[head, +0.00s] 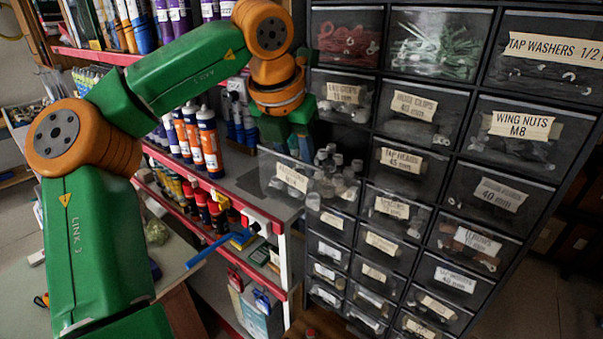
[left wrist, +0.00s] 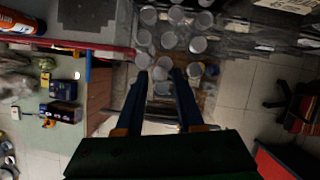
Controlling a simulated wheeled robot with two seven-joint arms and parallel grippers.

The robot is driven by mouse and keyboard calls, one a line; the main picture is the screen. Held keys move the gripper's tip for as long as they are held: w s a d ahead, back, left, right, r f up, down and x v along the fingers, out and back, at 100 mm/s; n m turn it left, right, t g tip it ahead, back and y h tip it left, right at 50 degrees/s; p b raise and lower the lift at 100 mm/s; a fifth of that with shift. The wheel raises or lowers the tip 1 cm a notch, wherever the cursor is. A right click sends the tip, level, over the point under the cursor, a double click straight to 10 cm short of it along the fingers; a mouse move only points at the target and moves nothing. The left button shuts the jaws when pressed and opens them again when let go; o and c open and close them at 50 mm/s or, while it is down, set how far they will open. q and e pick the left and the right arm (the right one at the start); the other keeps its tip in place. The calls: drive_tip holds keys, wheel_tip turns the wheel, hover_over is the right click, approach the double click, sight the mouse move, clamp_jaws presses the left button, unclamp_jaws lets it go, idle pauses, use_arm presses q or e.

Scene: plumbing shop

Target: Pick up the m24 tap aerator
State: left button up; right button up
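Several small grey round-capped pieces, which look like the tap aerators (head: 347,178), stand in a pulled-out clear drawer (head: 268,168) in the head view. The drawer's label is hard to read. My left gripper (head: 303,150) hangs over the drawer, pointing down, its fingertips partly hidden. In the left wrist view my left gripper (left wrist: 159,72) has its two blue fingers apart. The round tops of the aerators (left wrist: 169,40) show between and beyond the fingertips, with one or two in the gap. None is clearly gripped. My right gripper is in neither view.
A black drawer cabinet (head: 400,110) with labelled closed drawers stands around the open drawer. Left of it is a red-edged shelf (head: 215,180) with paint and sealant tubes (head: 208,140). A blue-handled tool (head: 215,247) lies lower left of the drawer.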

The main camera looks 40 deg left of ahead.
use_arm(q)
drive_tip(key=shift+w+a+f, duration=0.1)
drive_tip(key=shift+w+f, duration=0.4)
drive_tip(key=shift+f, duration=0.15)
drive_tip(key=shift+s+r, duration=0.1)
drive_tip(key=shift+s, duration=0.15)
drive_tip(key=shift+c, duration=0.9)
drive_tip(key=shift+s, duration=0.15)
clamp_jaws()
drive_tip(key=shift+w, duration=0.2)
wheel_tip(320, 180, up, 10)
